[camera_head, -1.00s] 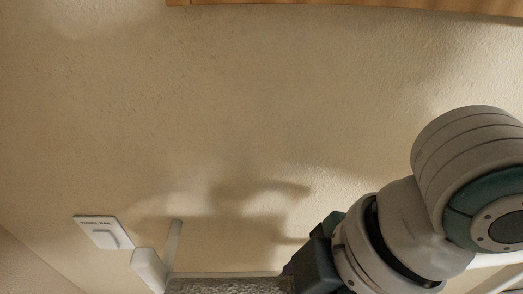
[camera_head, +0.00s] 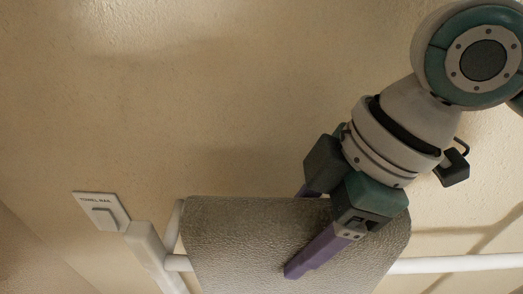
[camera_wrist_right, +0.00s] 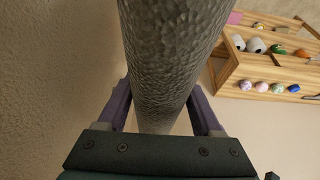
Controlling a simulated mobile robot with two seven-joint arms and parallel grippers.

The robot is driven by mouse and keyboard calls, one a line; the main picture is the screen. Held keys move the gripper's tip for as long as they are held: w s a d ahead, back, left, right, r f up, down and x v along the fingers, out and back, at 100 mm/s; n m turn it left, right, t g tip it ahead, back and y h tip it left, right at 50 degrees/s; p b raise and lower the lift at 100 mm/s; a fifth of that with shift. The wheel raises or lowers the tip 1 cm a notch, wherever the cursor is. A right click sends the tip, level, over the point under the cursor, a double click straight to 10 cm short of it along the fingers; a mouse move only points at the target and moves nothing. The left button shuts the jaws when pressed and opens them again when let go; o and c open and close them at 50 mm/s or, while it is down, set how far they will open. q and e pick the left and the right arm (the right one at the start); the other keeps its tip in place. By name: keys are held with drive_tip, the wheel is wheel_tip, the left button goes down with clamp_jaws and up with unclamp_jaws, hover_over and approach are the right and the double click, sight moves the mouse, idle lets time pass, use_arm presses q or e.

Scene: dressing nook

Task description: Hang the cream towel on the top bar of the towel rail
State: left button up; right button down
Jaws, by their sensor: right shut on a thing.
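The towel (camera_head: 215,245) looks grey-beige in this light, with a rough weave. In the head view it lies folded over the top bar (camera_head: 450,264) of the white towel rail, near the bar's left end. My right gripper (camera_head: 305,238) reaches down over the towel, one purple finger on its front and the other behind, partly hidden. It is shut on the towel. In the right wrist view the towel (camera_wrist_right: 168,60) runs between the two purple fingers. The towel's lower edges are out of view. My left gripper is not in view.
A white wall plate (camera_head: 100,211) labelled towel rail is left of the rail's white end post (camera_head: 150,250). The textured wall is close behind. In the right wrist view a wooden shelf (camera_wrist_right: 270,72) holds several small balls and rolls. The bar right of the towel is bare.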

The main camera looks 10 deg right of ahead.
drive_tip(key=shift+f+b, duration=2.25)
drive_tip(key=shift+f, duration=1.3)
drive_tip(key=shift+f+b, duration=1.05)
drive_tip(key=shift+f, duration=0.5)
unclamp_jaws()
